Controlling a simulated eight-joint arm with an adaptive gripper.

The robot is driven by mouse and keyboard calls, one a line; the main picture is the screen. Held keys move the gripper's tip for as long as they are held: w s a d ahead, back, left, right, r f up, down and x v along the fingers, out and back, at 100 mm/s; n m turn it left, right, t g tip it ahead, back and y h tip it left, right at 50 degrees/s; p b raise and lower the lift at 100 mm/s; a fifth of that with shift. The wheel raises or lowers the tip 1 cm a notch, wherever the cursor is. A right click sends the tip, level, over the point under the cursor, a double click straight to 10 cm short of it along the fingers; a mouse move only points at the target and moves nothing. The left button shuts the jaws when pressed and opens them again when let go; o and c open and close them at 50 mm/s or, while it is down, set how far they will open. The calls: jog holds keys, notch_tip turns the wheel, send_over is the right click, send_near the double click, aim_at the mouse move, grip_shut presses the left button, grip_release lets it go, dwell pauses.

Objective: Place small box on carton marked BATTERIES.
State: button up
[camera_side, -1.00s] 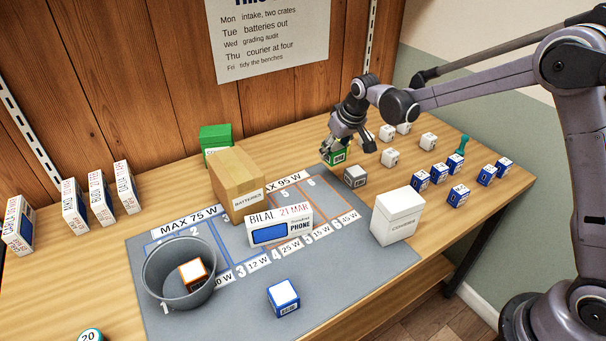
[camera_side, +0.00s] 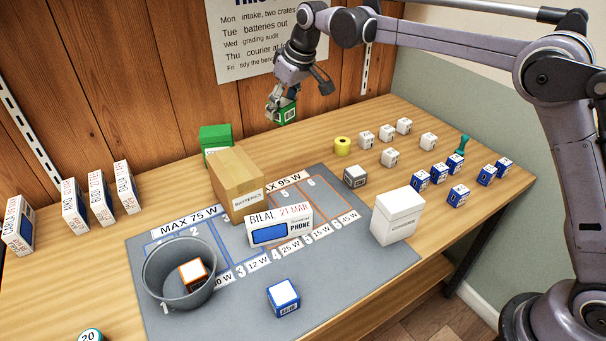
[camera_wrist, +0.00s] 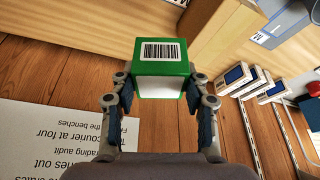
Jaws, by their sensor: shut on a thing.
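A small green box (camera_side: 285,111) with a white barcode label is held in my gripper (camera_side: 281,106), high above the back of the table. In the wrist view the green box (camera_wrist: 161,68) sits between both fingers of my gripper (camera_wrist: 160,88), which touch its sides. The brown carton marked BATTERIES (camera_side: 238,182) stands upright on the grey mat, lower and to the left of my gripper. Its top looks bare.
A phone box (camera_side: 280,228) stands in front of the carton and a green box (camera_side: 215,137) behind it. A grey bin (camera_side: 180,270) with an orange-edged box inside, a white CONDEMN-like carton (camera_side: 397,215) and a yellow roll (camera_side: 342,146) stand around. Several small boxes fill the right.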

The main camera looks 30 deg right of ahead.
jog(key=shift+a+r, duration=0.6)
jog(key=shift+a, duration=0.35)
send_over(228, 162)
jog(key=s, duration=0.2)
jog(key=shift+n, duration=0.3)
jog(key=f, duration=0.4)
jog(key=d+f, duration=0.1)
jog(key=f, duration=0.1)
jog(key=shift+w+f, duration=0.15)
jog(key=shift+f, duration=0.15)
jog(key=shift+a+f, duration=0.15)
jog(key=shift+f, duration=1.95)
jog(key=o, duration=1.2)
jog(key=shift+f, duration=0.15)
jog(key=shift+c, duration=0.2)
